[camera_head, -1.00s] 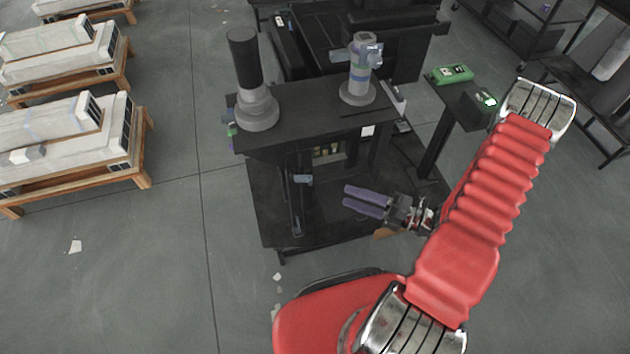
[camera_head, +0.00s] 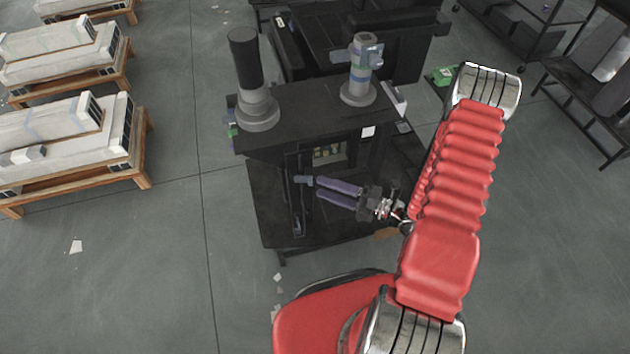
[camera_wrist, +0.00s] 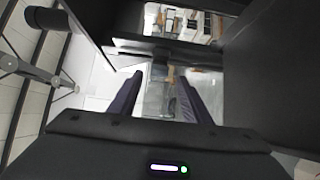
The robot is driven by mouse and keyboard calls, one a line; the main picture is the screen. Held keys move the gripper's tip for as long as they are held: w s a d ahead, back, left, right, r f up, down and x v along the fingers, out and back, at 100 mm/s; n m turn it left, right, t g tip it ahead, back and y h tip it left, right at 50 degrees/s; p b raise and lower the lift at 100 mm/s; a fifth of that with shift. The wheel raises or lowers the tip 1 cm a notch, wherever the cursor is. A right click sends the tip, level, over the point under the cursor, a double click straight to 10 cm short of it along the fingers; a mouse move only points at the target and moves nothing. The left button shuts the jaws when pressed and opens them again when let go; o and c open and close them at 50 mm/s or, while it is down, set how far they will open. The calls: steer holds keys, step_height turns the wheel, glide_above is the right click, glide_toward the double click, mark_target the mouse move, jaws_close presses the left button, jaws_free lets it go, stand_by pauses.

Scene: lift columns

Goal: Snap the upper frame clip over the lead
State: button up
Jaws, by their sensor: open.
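The upper frame clip looks like a small blue-grey piece (camera_head: 303,179) on the front of the black bench frame, in the head view. A thin dark lead (camera_head: 299,212) appears to run down below it along the upright; whether it lies inside the clip I cannot tell. My gripper (camera_head: 319,188) is open, its two purple fingers pointing left at the frame. The upper fingertip is close beside the clip; contact cannot be told. In the wrist view, my gripper (camera_wrist: 160,80) has its fingers spread with a blurred grey shape between them, not clearly identifiable.
The black bench (camera_head: 315,105) carries a dark-topped column (camera_head: 246,75) and a grey column with a clamp (camera_head: 361,65). Its lower shelf (camera_head: 340,228) lies under my gripper. A green box (camera_head: 440,77) is at right. Pallets (camera_head: 80,160) stand left, with open floor between.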

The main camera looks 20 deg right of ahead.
mark_target(311, 185)
steer(key=shift+x, duration=2.75)
steer(key=shift+c, duration=0.2)
steer(key=c, duration=1)
steer(key=shift+d, duration=0.1)
steer(key=shift+w+d+f+n+g+y, duration=0.1)
steer(key=shift+w+n+g+y, duration=0.05)
steer(key=shift+n+g+y, duration=0.45)
